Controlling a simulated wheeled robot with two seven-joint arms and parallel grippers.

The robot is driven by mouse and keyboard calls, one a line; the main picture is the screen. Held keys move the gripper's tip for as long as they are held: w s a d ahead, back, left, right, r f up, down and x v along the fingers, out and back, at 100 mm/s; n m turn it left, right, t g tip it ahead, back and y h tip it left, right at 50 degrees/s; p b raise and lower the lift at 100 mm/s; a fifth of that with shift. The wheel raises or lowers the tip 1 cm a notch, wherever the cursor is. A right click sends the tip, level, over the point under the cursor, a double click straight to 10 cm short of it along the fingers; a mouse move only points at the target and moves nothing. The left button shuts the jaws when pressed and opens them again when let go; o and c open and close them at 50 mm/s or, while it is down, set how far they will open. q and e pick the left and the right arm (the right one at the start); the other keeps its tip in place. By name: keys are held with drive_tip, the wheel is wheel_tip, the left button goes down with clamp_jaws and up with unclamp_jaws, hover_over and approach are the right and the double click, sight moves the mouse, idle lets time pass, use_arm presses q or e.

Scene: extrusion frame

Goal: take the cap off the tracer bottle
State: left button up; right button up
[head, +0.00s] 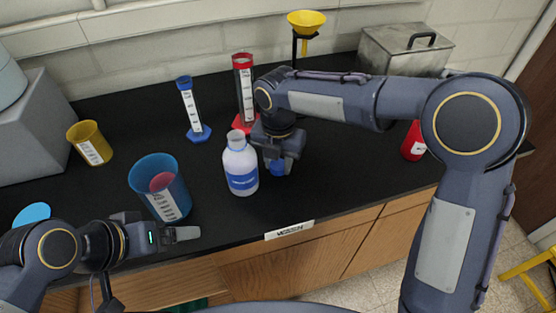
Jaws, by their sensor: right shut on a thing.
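The white bottle with a blue label (241,173) stands upright on the black bench, its narrow neck showing no cap. My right gripper (278,163) points down just right of the bottle, shut on a small blue cap (277,169). The cap is apart from the neck and lower in the picture; I cannot tell whether it touches the bench. My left gripper (185,234) is near the front edge of the bench, seen side-on and apart from the bottle; its finger gap is not clear.
A blue beaker (152,178) with something reddish inside stands left of the bottle. Behind are a blue cylinder (190,108), a red cylinder (245,88) and a yellow funnel on a stand (306,22). A red bottle (412,142) stands right, partly behind my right arm.

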sight(278, 164)
drive_tip(key=shift+f, duration=0.2)
drive_tip(key=o, duration=1.1)
drive_tip(key=shift+r, duration=0.1)
wheel_tip(278, 164, up, 12)
drive_tip(key=shift+r, duration=0.15)
